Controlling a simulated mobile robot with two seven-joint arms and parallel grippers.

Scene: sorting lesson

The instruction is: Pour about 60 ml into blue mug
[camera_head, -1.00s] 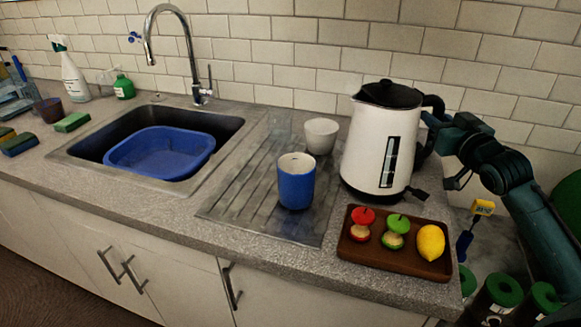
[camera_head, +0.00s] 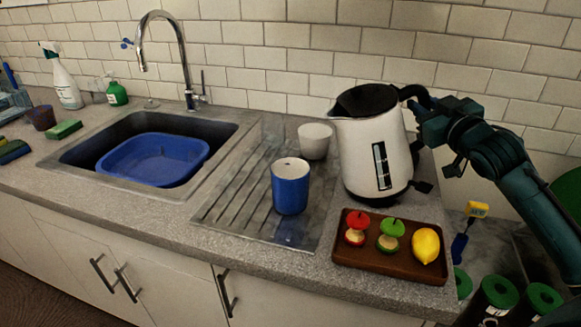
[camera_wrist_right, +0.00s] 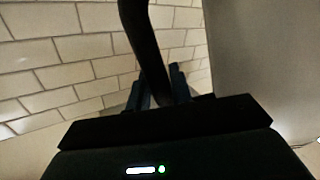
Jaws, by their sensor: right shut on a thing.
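The blue mug (camera_head: 290,192) stands upright on the ribbed drainboard, its pale inside facing up; I cannot make out any liquid in it. The white kettle (camera_head: 362,150) with a black lid is to the right of the mug, apart from it. It leans slightly left, spout on the mug's side. I cannot tell whether its base is fully clear of the counter. My right gripper (camera_head: 424,118) is shut on the kettle's black handle. The right wrist view shows the dark handle (camera_wrist_right: 143,38) between the fingers (camera_wrist_right: 160,88). My left gripper is out of view.
A white cup (camera_head: 314,141) stands behind the blue mug, near the kettle. A brown tray (camera_head: 385,265) with a lemon (camera_head: 426,244) and two stacked toy pieces lies in front of the kettle. The sink with a blue basin (camera_head: 155,158) is at left.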

